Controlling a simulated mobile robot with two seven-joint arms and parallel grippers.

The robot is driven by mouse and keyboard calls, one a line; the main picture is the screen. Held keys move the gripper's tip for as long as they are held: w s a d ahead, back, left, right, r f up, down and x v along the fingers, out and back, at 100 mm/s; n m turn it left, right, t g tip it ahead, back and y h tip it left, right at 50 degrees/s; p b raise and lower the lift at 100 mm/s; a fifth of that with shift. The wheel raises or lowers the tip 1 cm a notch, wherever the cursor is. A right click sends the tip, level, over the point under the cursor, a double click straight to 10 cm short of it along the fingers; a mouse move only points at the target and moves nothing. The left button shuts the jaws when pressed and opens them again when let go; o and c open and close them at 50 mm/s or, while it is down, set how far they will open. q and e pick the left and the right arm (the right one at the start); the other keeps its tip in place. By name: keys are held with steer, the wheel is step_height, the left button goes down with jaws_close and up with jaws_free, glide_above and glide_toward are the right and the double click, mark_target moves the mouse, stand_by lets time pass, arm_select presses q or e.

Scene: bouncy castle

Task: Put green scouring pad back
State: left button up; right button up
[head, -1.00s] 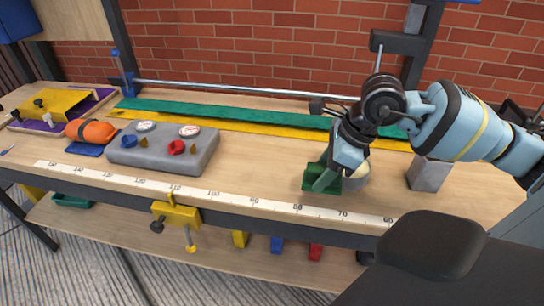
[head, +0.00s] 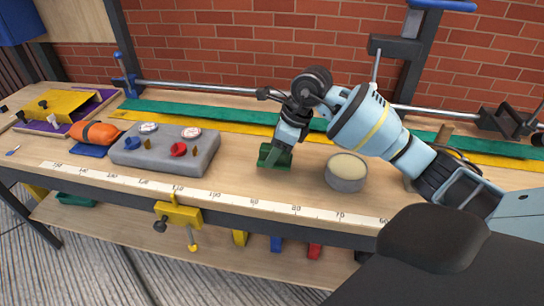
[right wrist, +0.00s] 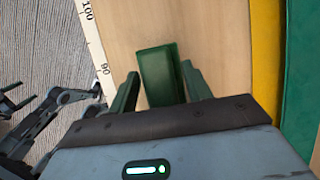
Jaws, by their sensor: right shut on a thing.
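The green scouring pad (head: 267,157) is a dark green block over the middle of the bench, to the right of the grey control box. My right gripper (head: 281,153) is shut on it from above. The right wrist view shows the pad (right wrist: 160,73) between the two green fingers of the gripper (right wrist: 161,88). Whether the pad touches the bench top is hard to tell.
A grey round tub with a beige top (head: 346,171) stands right of the pad. The grey control box (head: 165,152) with knobs and gauges is to the left, an orange pouch (head: 95,133) beyond it. A white ruler strip (head: 250,203) runs along the front edge.

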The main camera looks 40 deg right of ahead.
steer(key=shift+w, duration=0.2)
steer(key=shift+w+a, duration=0.1)
steer(key=shift+w, duration=0.2)
steer(key=shift+f, duration=1.8)
steer(key=o, duration=0.9)
steer(key=shift+f, duration=0.15)
steer(key=shift+o, duration=0.2)
steer(key=v, duration=1.2)
